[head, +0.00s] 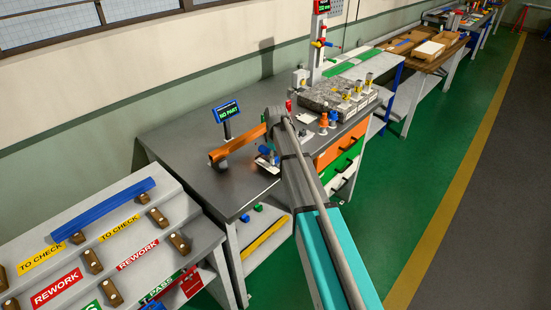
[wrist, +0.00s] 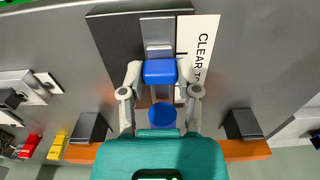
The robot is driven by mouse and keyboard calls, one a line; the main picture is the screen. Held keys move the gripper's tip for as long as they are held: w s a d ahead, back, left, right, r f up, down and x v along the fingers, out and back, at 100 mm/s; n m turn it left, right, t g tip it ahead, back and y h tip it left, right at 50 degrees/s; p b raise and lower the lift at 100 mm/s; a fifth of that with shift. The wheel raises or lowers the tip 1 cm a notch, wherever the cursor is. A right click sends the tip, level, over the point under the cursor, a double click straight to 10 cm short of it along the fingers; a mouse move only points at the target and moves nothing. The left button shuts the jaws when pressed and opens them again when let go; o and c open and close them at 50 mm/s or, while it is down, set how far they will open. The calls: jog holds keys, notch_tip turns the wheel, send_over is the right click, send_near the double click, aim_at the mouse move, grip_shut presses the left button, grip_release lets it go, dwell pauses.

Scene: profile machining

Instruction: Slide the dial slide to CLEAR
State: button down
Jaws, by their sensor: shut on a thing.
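The dial slide's blue block (wrist: 160,72) sits between the fingertips of my gripper (wrist: 160,78) in the wrist view, and the fingers are shut on it. A grey metal rail (wrist: 157,30) runs away from the block over a black plate (wrist: 116,38). A white label (wrist: 203,45) beside the rail reads "CLEAR TO"; the rest of it is hidden behind my finger. A blue round part (wrist: 162,115) lies nearer, between the fingers. In the head view, my gripper (head: 267,160) is low over the grey bench, and the slide is mostly hidden.
An orange profile (head: 237,145) lies beside my gripper on the bench (head: 190,170). A display (head: 227,111) reading "NO PART" stands behind it. A stone block (head: 325,98) with gauges is at the right. A sloped rack (head: 160,205) with a blue profile stands at the left.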

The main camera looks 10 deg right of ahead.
jog(key=shift+s+d, duration=0.25)
jog(key=shift+s, duration=0.2)
jog(key=shift+c, duration=1.6)
grip_release()
jog(key=shift+w, duration=0.2)
jog(key=shift+w+a, duration=0.2)
jog(key=shift+w+r, duration=0.1)
jog(key=shift+r, duration=0.05)
notch_tip(320, 180, up, 14)
jog(key=p, duration=1.4)
jog(key=s+f+m+b, duration=0.3)
jog(key=s+f+b, duration=0.1)
jog(key=s, duration=1)
jog(key=s+f+m+b, duration=0.4)
jog(key=s+f+b, duration=0.1)
jog(key=s, duration=1)
jog(key=shift+a, duration=0.15)
